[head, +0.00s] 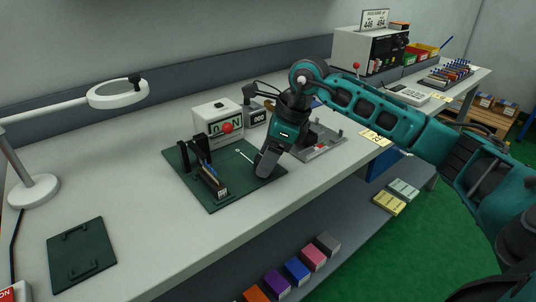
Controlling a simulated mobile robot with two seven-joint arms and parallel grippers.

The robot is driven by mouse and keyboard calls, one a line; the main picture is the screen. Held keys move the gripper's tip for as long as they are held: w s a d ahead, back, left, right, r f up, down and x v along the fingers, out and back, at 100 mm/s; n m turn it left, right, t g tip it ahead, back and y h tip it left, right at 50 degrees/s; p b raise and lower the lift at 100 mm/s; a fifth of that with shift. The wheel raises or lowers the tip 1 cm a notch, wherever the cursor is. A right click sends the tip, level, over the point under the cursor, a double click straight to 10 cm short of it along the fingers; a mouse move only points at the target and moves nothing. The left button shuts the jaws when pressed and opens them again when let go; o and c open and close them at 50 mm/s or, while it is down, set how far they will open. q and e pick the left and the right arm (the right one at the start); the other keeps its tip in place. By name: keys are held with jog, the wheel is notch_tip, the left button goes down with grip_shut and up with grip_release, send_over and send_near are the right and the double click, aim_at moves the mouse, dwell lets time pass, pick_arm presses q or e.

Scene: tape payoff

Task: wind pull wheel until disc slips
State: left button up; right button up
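My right gripper (267,163) points down over the right edge of a dark green mat (224,196). One grey finger shows; the other is hidden, so I cannot see whether it is open or shut, or whether it holds anything. I cannot make out a pull wheel or a slipping disc; the gripper covers that part of the mat. A white box (206,111) with a red knob (227,128) and a lettered front stands at the mat's back edge. A grey counter box (255,117) reading zeros is beside it. My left gripper is not in view.
A black holder (208,180) with thin coloured items stands on the mat. A grey tray (325,145) lies right of the gripper. A magnifier lamp (118,94) and a dark green plate (81,255) are at left.

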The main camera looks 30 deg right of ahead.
jog(key=c, duration=0.7)
jog(key=shift+m, duration=0.3)
jog(key=m+t, duration=0.1)
jog(key=m, duration=0.1)
jog(key=shift+m+h, duration=0.3)
jog(key=shift+h, duration=0.1)
jog(key=m+h, duration=0.1)
jog(key=m, duration=0.2)
jog(key=shift+a+m+t+b, duration=0.15)
jog(key=shift+m+t+b, duration=0.15)
jog(key=shift+b, duration=0.05)
jog(key=m+h, duration=0.1)
jog(key=m, duration=0.1)
jog(key=shift+a+m, duration=0.1)
jog(key=shift+m, duration=0.2)
jog(key=shift+m+h+b, duration=0.35)
jog(key=shift+m+h, duration=0.25)
jog(key=shift+m, duration=0.5)
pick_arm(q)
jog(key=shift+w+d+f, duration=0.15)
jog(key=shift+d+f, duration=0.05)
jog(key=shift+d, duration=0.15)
pick_arm(e)
jog(key=shift+m, duration=0.3)
